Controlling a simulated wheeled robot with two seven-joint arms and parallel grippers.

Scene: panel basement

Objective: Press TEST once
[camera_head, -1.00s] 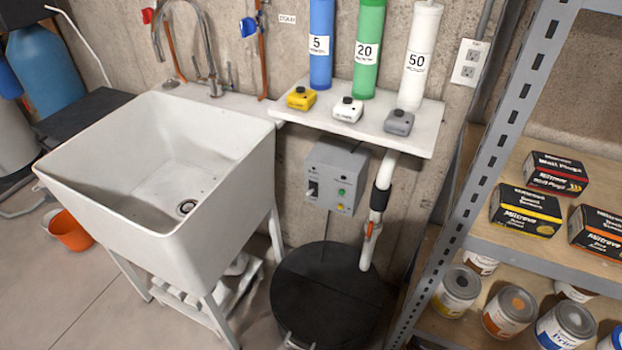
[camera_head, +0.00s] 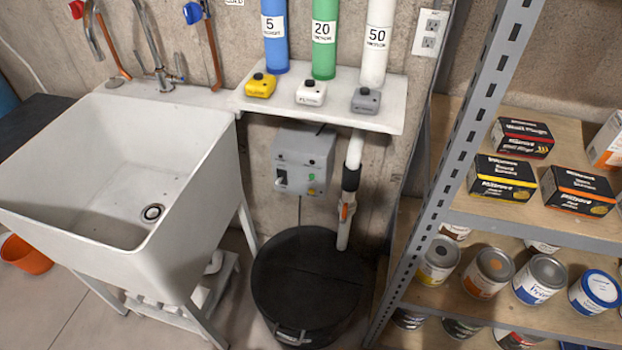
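A grey control box (camera_head: 303,160) is fixed to the concrete wall under the white shelf. Its front has a dark switch (camera_head: 281,178) at the left and small buttons or lights at the right, one of them green (camera_head: 311,191) and one orange or red. The lettering is too small to read, so I cannot tell which is TEST. Neither of my grippers shows in the head view.
A white sink (camera_head: 110,180) stands left of the box. A black round lid (camera_head: 308,280) and a white pipe (camera_head: 354,155) are below and right of it. The white shelf (camera_head: 388,120) juts out above it. A metal rack (camera_head: 470,125) stands at the right.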

